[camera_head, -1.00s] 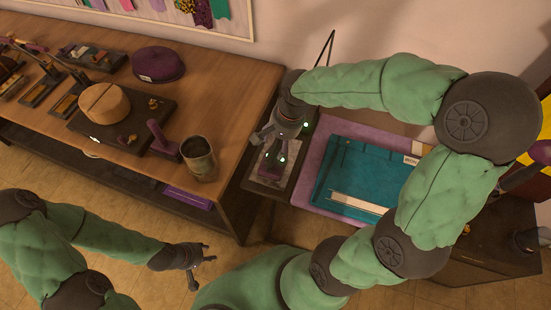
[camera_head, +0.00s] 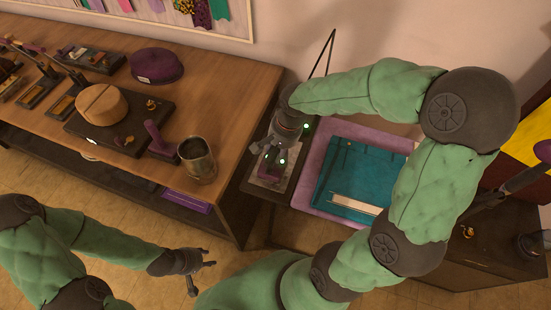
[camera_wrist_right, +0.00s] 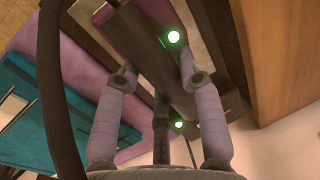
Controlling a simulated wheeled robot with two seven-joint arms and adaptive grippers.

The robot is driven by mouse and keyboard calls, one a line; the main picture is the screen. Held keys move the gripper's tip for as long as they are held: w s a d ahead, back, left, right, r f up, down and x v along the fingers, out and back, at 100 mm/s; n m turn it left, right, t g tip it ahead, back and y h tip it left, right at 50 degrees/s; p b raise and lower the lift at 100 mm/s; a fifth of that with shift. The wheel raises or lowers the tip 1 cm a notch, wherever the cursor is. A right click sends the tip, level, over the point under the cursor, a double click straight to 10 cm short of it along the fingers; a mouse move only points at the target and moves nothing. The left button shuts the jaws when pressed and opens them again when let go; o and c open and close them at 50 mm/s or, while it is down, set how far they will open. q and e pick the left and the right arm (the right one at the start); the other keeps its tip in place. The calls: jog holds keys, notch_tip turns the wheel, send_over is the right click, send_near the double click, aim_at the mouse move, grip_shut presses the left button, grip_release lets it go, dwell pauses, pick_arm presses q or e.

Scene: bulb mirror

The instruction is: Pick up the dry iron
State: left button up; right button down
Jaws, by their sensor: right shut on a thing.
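The dry iron (camera_wrist_right: 150,55) shows in the right wrist view as a dark elongated body with a purple end, between the two fingers of my right gripper (camera_wrist_right: 158,82). In the head view my right gripper (camera_head: 268,150) is over the narrow dark stand between the wooden table and the pressing board, shut on the iron. The gripper mostly hides the iron there, with a small purple part (camera_head: 271,178) showing. I cannot tell whether the iron is clear of the stand. My left gripper (camera_head: 204,268) is open and empty, low in front of the wooden table.
The purple board (camera_head: 312,172) with a teal mat (camera_head: 345,175) lies right of the stand. The wooden table (camera_head: 225,105) on the left holds a metal mug (camera_head: 197,160), a purple hat (camera_head: 157,66) and wooden hat block (camera_head: 101,104). A wall is close behind.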

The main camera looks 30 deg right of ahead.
jog(key=shift+r, duration=0.1)
jog(key=shift+w+r, duration=0.1)
jog(key=shift+r, duration=0.15)
jog(key=r+p, duration=0.1)
jog(key=r, duration=0.1)
jog(key=r+p, duration=0.1)
jog(key=r, duration=0.1)
jog(key=shift+s, duration=0.4)
jog(key=s+a+r+p, duration=0.1)
jog(key=s+r+p, duration=0.1)
jog(key=s+r, duration=0.2)
jog(key=s+a+r+p, duration=0.1)
jog(key=s+r, duration=0.3)
jog(key=s, duration=0.5)
jog(key=shift+r+p, duration=0.2)
jog(key=shift+p, duration=0.4)
jog(key=shift+s, duration=0.1)
